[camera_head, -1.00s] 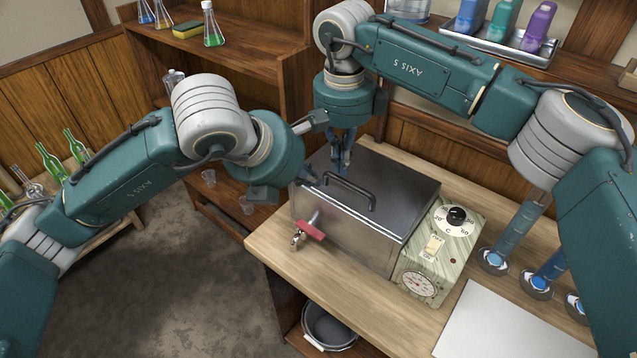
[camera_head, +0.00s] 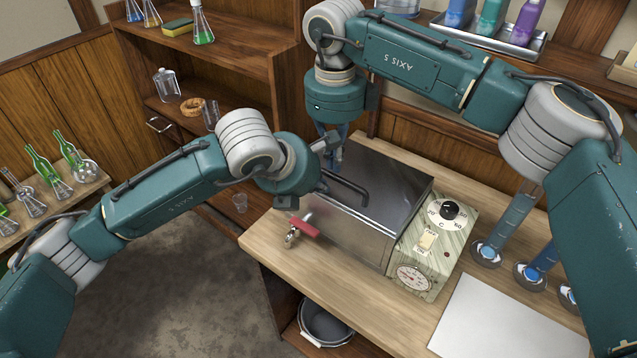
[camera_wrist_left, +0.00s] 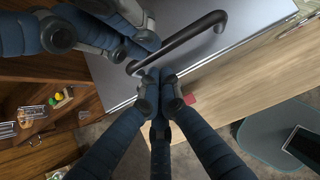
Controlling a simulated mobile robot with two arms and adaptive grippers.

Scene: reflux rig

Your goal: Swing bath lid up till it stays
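The metal bath (camera_head: 352,232) stands on the wooden bench, its lid (camera_head: 388,178) lying flat and closed. The dark bar handle (camera_head: 346,188) on the lid also shows in the left wrist view (camera_wrist_left: 190,35). My left gripper (camera_wrist_left: 160,76) has its fingertips drawn close together beside the near end of the handle; I see no handle between them. In the head view its fingers are largely hidden by its own wrist. My right gripper (camera_head: 336,155) points down over the far left part of the lid, with its fingers (camera_wrist_left: 110,30) close to the handle's end; its opening is unclear.
A red-handled tap (camera_head: 303,228) sticks out of the bath's front. The control box (camera_head: 430,245) with dials adjoins its right side. A bucket (camera_head: 325,325) sits below the bench.

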